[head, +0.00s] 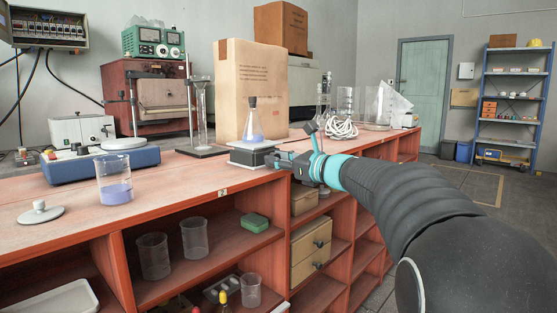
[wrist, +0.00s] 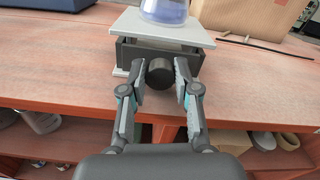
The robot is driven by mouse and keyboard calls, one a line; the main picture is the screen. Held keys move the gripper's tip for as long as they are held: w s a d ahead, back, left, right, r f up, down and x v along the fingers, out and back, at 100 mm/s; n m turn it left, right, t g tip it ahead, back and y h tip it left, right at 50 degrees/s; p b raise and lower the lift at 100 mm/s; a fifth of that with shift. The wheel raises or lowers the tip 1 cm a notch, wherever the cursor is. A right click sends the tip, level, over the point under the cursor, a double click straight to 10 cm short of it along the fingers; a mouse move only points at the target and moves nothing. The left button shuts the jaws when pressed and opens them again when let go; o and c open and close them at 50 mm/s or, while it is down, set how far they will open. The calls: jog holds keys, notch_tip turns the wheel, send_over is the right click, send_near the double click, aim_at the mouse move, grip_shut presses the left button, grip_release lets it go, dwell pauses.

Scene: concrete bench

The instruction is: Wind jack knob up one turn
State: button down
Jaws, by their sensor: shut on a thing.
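The lab jack (head: 252,152) stands near the front edge of the bench, with a pale top plate and dark frame. In the wrist view its top plate (wrist: 165,28) carries the base of a flask (wrist: 165,10) with blue-violet liquid. The whole conical flask (head: 253,122) shows upright in the head view. The black round jack knob (wrist: 160,72) faces me at the front of the jack. My gripper (wrist: 159,84) is shut on the knob, one finger on each side. In the head view my gripper (head: 275,160) reaches the jack from the right, and the knob is hidden there.
A beaker of violet liquid (head: 114,180) and a blue-sided device (head: 100,164) stand to the left. A large cardboard box (head: 250,80) is behind the jack. A glass cylinder on a stand (head: 201,115) is left of it; coiled white cable (head: 341,128) lies right.

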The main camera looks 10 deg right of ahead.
jog(key=shift+m+p, duration=0.55)
jog(key=shift+m, duration=2.35)
jog(key=c, duration=0.8)
grip_release()
jog(key=shift+c, duration=0.2)
jog(key=v, duration=1.2)
